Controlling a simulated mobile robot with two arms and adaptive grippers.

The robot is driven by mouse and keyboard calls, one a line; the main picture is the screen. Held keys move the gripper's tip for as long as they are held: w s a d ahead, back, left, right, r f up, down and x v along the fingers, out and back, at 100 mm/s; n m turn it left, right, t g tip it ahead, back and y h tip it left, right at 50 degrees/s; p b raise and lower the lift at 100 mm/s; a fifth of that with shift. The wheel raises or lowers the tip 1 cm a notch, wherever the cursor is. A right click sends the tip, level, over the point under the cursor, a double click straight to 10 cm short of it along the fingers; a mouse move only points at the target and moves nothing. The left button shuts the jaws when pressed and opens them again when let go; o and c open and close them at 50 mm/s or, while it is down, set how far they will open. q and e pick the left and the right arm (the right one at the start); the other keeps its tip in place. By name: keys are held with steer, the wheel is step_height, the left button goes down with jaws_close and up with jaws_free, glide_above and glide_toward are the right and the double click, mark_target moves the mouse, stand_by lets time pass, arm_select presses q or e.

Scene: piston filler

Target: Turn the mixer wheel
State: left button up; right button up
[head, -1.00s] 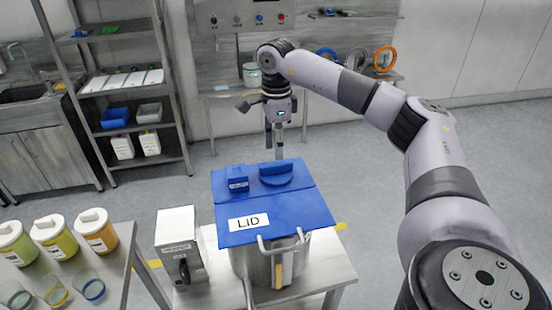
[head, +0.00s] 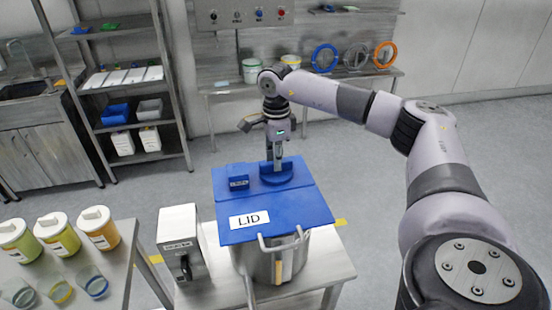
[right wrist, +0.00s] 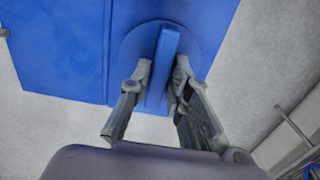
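A blue round knob with a raised bar (head: 277,178) sits on the blue lid (head: 275,210) of a metal pot (head: 262,262); I take it as the mixer wheel. My right gripper (head: 277,163) points down just over the knob. In the right wrist view the gripper's fingers (right wrist: 163,85) stand on both sides of the knob's raised bar (right wrist: 165,55). They look open, with small gaps beside the bar; contact is hard to tell. My left gripper is not in view.
A small blue block (head: 238,183) sits on the lid left of the knob. A grey box (head: 182,243) stands left of the pot. Several jars and cups stand on the left table (head: 125,262). Coloured rings (head: 325,58) hang at the back.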

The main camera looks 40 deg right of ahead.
jaws_close()
steer(key=shift+m, duration=0.3)
steer(key=m, duration=0.4)
steer(key=shift+m, duration=0.3)
steer(key=m, duration=1.3)
steer(key=shift+r+m, duration=0.1)
steer(key=shift+m, duration=0.2)
steer(key=m, duration=0.5)
steer(key=shift+m, duration=0.4)
steer(key=shift+p, duration=0.3)
